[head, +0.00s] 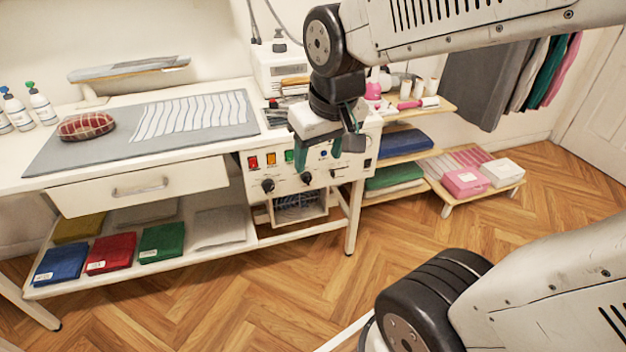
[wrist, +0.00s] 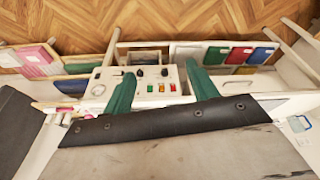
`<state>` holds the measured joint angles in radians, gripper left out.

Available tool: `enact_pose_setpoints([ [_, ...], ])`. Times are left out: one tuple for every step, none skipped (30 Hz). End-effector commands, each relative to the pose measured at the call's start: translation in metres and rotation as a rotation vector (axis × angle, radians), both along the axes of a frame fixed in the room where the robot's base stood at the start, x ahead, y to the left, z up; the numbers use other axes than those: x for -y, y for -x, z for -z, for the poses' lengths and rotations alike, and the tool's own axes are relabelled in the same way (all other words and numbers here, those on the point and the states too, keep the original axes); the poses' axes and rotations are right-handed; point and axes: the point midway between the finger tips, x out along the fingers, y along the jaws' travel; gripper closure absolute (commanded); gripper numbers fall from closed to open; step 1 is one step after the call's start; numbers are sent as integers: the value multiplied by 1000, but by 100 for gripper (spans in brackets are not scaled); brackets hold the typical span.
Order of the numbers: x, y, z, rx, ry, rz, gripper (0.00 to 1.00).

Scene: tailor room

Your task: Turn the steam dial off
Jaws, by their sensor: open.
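The white control panel (head: 290,172) is on the front of the ironing table, at its right end. It carries black dials, one at the lower left (head: 268,185) and one in the middle (head: 307,178), below red, orange and green switches. In the wrist view the panel (wrist: 183,99) shows upside down, with a black dial (wrist: 165,72) between my fingers. I cannot read which dial is for steam. My gripper (head: 318,163) has green fingers, is open and empty, and hangs in front of the panel. It also shows in the wrist view (wrist: 159,69). Its fingers hide part of the panel.
The table top has a grey mat (head: 80,150) with striped cloth and a red plaid cushion (head: 86,126). Folded cloths lie on the shelf below. The wooden floor in front is clear.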

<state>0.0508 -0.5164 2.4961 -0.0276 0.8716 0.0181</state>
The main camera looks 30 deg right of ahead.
Motion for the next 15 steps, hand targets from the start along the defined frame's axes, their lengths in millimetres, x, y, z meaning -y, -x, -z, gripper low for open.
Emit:
enact_pose_setpoints([
  [8,-29,10,32,5,16,42],
  [12,-46,15,59,8,24,42],
  [18,-68,21,97,12,35,42],
  [23,-84,26,126,16,43,42],
  [28,-100,32,155,19,50,42],
  [34,-121,40,192,23,58,42],
  [40,-136,46,221,26,63,42],
  [45,-150,53,249,29,69,42],
  [52,-169,63,287,32,76,42],
  [57,-183,70,315,34,82,42],
  [63,-196,78,343,36,87,42],
  [70,-213,89,382,38,94,42],
  [76,-224,98,409,40,99,42],
  [81,-236,107,439,42,104,42],
  [89,-250,119,478,41,108,42],
])
